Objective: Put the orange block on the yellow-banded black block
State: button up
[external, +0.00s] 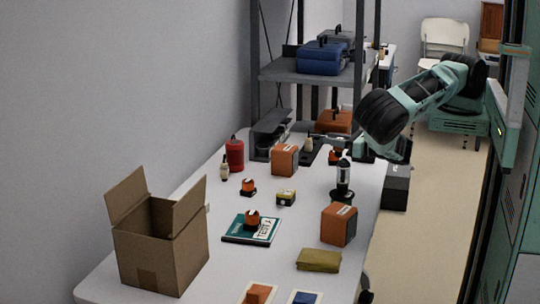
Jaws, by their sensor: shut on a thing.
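The yellow-banded black block (286,198) stands on the white table, near the middle, with its top clear.
A black lantern (344,178) stands near my gripper. Two larger orange boxes (284,160) (338,226), a teal book (238,233), an olive cloth (318,261) and an open carton (160,245) are on the table. A red canister (234,155) stands at the back left.

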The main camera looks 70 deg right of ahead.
jog(key=w+a+f+n+y+b, duration=0.2)
jog(key=w+a+f+y+b, duration=0.15)
jog(key=w+a, duration=0.2)
notch_tip(320, 180, up, 8)
jog(key=n+g+y+b, duration=0.5)
jog(key=n+y+b, duration=0.55)
jog(key=b, duration=0.65)
send_over(281, 192)
jog(key=m+y, duration=0.2)
jog(key=shift+n, duration=0.25)
jog(key=shift+a+f+b, duration=0.15)
jog(key=shift+f+b, duration=1.45)
jog(key=shift+f, duration=3.05)
jog(key=shift+f, duration=0.2)
jog(key=o, duration=1)
jog(key=shift+c, duration=0.2)
jog(key=shift+r, duration=0.1)
